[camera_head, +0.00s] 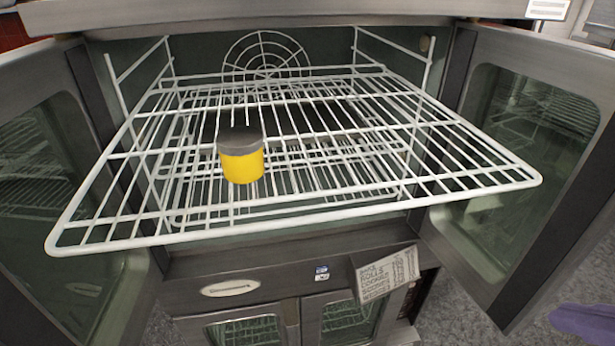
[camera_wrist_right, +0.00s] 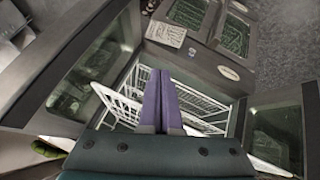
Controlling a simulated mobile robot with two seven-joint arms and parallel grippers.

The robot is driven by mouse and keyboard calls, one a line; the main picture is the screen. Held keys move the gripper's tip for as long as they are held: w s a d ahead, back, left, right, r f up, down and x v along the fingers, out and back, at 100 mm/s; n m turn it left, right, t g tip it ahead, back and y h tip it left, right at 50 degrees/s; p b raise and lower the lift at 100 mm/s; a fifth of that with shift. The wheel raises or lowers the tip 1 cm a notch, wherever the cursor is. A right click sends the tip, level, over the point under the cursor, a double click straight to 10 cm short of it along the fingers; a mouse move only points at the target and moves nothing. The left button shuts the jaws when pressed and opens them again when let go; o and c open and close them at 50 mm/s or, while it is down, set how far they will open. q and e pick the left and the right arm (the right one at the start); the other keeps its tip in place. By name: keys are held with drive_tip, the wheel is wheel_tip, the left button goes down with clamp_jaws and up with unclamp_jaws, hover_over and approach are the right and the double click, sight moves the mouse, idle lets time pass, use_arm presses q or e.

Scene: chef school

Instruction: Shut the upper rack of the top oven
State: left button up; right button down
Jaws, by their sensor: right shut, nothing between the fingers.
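The top oven (camera_head: 312,18) stands with both doors open, the left door (camera_head: 30,150) and the right door (camera_head: 535,130). Its upper rack (camera_head: 400,190) of white wire is slid out toward me, its front bar well ahead of the oven opening. A yellow jar with a grey lid (camera_head: 242,165) stands upright on the rack, left of its middle. In the right wrist view, white rack wires (camera_wrist_right: 122,105) show beside the fingers. My right gripper (camera_wrist_right: 161,75) is shut and empty. Its purple tip (camera_head: 582,321) shows at the lower right, apart from the rack. My left gripper is out of view.
Another rack (camera_head: 285,212) sits lower inside the oven. The lower oven (camera_head: 300,325) has closed glass doors. A paper sign (camera_head: 388,275) with writing hangs between the ovens at the right. Grey floor shows at the bottom right.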

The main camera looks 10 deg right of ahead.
drive_tip(key=w+d+n+t+b, duration=0.2)
drive_tip(key=w+d+t+b, duration=0.1)
drive_tip(key=d, duration=0.1)
drive_tip(key=n+t+y+b, duration=0.1)
drive_tip(key=n+y+b, duration=1.25)
drive_tip(key=n, duration=0.75)
approach(309, 223)
drive_tip(key=shift+s, duration=1.65)
drive_tip(key=shift+y, duration=0.35)
drive_tip(key=shift+w+a+f+p, duration=0.2)
drive_tip(key=shift+w+a+p, duration=0.45)
drive_tip(key=shift+w+p, duration=0.55)
drive_tip(key=shift+w+a+f+p, duration=0.25)
drive_tip(key=shift+w+a+p, duration=0.4)
drive_tip(key=shift+w+p, duration=0.5)
drive_tip(key=shift+w+a+f+p, duration=0.2)
drive_tip(key=shift+w+a+p, duration=0.45)
drive_tip(key=shift+w+p, duration=0.55)
